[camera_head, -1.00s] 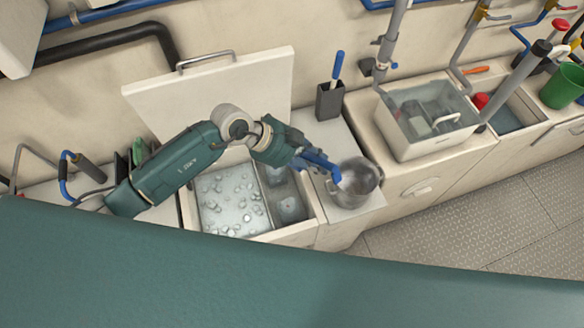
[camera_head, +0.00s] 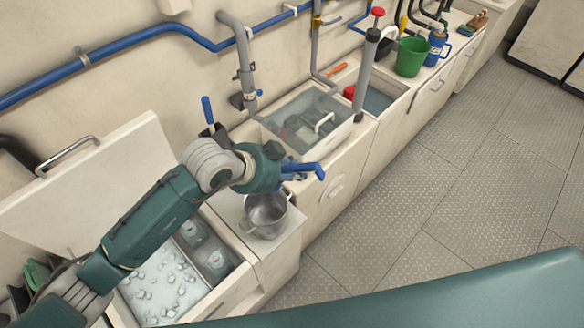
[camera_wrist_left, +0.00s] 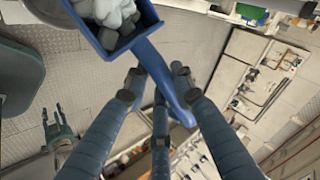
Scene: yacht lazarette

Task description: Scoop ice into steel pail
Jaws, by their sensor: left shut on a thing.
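The steel pail (camera_head: 266,212) stands upright on the white counter beside the ice bin. Loose ice cubes (camera_head: 158,288) lie in the open bin. My left gripper (camera_head: 287,172) is shut on the handle of a blue scoop (camera_head: 305,170), raised above the counter near the pail's far right side. In the left wrist view, the left fingers (camera_wrist_left: 158,88) close around the scoop's handle, and the scoop's bowl (camera_wrist_left: 144,17) holds white and grey ice lumps (camera_wrist_left: 108,15). My right gripper (camera_wrist_left: 57,120) shows at the left there, fingers apart and empty.
The bin's white lid (camera_head: 100,195) stands raised behind it. A clear-topped compartment (camera_head: 300,125) lies right of the pail, with a grey upright tube (camera_head: 365,75) beyond. A green bucket (camera_head: 411,56) stands farther along. The patterned floor (camera_head: 450,190) is clear.

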